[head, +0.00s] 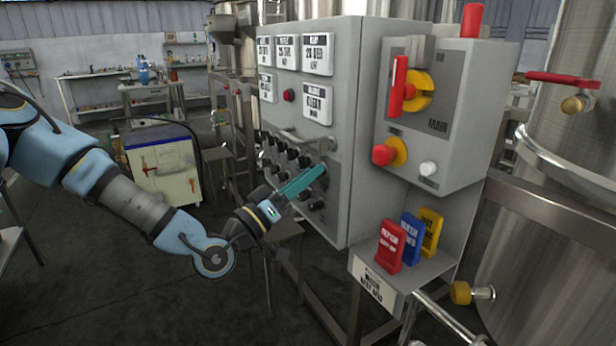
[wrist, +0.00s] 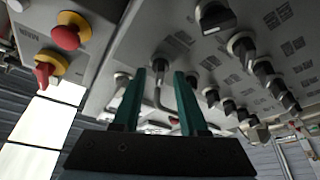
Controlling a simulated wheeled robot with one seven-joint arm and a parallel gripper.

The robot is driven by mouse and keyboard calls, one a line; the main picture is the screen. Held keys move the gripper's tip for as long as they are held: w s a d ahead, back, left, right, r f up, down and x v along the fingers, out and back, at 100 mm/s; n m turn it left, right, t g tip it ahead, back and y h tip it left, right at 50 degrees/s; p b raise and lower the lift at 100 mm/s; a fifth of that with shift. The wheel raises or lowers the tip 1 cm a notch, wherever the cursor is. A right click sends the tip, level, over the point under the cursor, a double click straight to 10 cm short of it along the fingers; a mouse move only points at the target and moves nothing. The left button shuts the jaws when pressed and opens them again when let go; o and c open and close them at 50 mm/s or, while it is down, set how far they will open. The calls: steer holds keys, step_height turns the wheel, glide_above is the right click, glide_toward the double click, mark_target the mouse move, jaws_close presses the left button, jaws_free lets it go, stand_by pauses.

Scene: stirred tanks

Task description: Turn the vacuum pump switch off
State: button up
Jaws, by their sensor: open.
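The grey control panel (head: 345,190) carries rows of black rotary switches (head: 285,155) on its lower front. Which of them is the vacuum pump switch I cannot tell, as the small labels are unreadable. My gripper (head: 320,169) has teal fingers that reach to the panel's lower right part, in front of the switches there. Black switches (wrist: 243,45) show to the right of the fingers, and one (wrist: 122,82) beside the left finger. Contact with any switch cannot be told.
A curved metal handle (head: 300,137) stands out above the switches. A side box with a red-and-yellow main switch (head: 412,88) and a red stop button (head: 385,153) is to the right. Coloured tags (head: 391,245) stand on a shelf below. Floor at left is open.

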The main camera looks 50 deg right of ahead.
steer(key=b+v, duration=0.2)
steer(key=v, duration=0.8)
steer(key=shift+a, duration=0.2)
